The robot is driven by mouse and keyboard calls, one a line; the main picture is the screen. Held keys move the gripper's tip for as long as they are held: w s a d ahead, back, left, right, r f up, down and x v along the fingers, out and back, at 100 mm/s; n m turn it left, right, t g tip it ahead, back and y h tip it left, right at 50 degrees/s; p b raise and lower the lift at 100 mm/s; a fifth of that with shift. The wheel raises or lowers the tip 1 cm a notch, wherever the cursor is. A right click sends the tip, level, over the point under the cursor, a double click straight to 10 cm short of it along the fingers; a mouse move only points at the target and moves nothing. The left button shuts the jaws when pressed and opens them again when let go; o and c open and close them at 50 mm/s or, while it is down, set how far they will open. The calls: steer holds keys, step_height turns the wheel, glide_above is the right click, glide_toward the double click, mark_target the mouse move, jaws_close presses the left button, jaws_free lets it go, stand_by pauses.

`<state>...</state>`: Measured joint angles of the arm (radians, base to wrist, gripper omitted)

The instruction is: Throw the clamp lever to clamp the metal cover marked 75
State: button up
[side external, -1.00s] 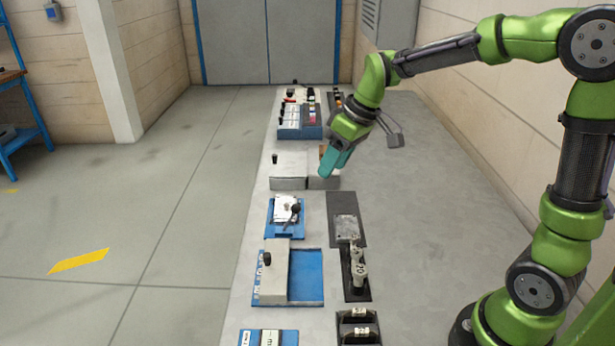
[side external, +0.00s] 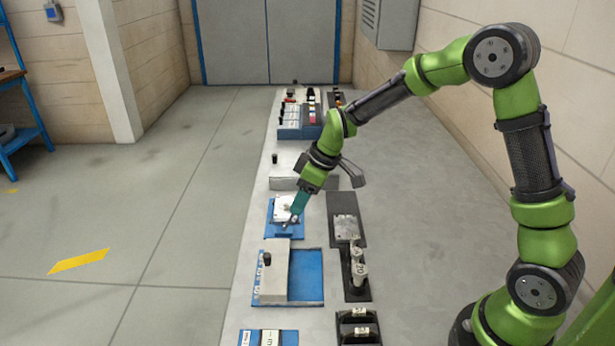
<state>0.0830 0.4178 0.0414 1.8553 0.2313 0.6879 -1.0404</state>
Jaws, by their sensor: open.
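The clamp station is a small blue base (side external: 272,231) on the bench, left of the middle of the side view. A pale metal cover (side external: 281,203) sits on it; its marking is too small to read. The dark clamp lever is mostly hidden behind my gripper (side external: 293,220). My gripper points down and to the left, with its teal fingers at the front right part of the station. It is open. I cannot tell whether the fingers touch the lever.
A grey block (side external: 287,184) stands behind the station. A blue tray with a raised grey block (side external: 275,272) stands in front. The bench's right side (side external: 425,240) is clear.

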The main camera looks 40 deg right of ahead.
mark_target(290, 218)
steer(key=shift+x, duration=1.9)
jaws_close()
